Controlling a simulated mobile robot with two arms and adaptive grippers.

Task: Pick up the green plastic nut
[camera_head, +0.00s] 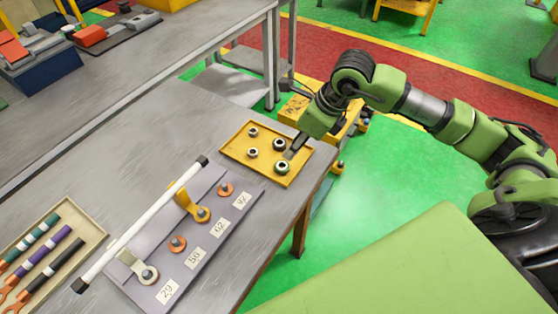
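The green plastic nut (282,168) seems to be the one with a greenish rim and a pale centre, near the front right of the yellow tray (264,175). My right gripper (290,154) hangs over the right part of the tray, its dark fingertips just above and right of this nut in the picture. I cannot tell whether they touch it or how far apart they are. Nothing shows clearly between them. My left gripper is not in view.
Other dark-rimmed nuts (279,144) lie in the tray, one close to my fingertips. A grey board (205,262) with numbered labels, rings and a white rod (140,222) lies left of the tray. A beige tray (82,228) holds coloured tools. Bare tabletop (170,145) lies behind.

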